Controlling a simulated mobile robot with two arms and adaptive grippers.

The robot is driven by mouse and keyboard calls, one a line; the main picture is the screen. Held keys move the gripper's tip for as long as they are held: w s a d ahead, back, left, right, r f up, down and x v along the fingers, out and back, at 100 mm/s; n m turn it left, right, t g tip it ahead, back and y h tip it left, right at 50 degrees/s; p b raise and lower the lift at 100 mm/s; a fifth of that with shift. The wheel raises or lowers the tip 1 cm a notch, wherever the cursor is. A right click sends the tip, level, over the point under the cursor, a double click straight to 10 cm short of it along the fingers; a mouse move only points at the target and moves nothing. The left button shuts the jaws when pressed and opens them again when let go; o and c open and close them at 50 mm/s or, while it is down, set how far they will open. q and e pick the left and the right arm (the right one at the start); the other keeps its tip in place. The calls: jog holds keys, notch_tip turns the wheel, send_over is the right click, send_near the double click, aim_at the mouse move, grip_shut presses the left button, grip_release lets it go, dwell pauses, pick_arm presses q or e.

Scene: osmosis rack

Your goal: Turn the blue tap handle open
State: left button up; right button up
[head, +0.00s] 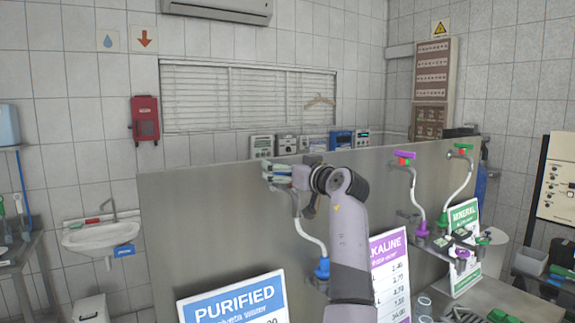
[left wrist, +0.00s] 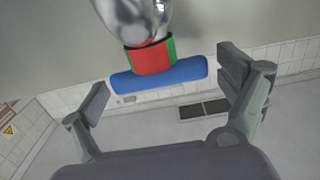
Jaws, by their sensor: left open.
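The blue tap handle (left wrist: 158,75) is a horizontal bar in the left wrist view, below a red and green collar (left wrist: 151,58) on a shiny metal tap body. My left gripper (left wrist: 166,84) is open, with one finger beyond each end of the bar. Gaps show between both fingers and the bar in this view. In the head view my left gripper (head: 277,174) is at the upper part of the steel panel and hides most of this tap. A white hose (head: 310,237) runs down from there to a blue fitting (head: 322,268). My right gripper is not in view.
A tap with a purple handle (head: 404,154) and one with a green handle (head: 463,147) stand along the steel panel (head: 210,225) to the right. Purified (head: 235,302), Alkaline (head: 390,275) and Mineral (head: 464,214) signs stand in front. A sink (head: 103,236) is at the left.

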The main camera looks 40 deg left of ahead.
pick_arm(q)
jog(key=shift+c, duration=0.3)
jog(key=c, duration=1.1)
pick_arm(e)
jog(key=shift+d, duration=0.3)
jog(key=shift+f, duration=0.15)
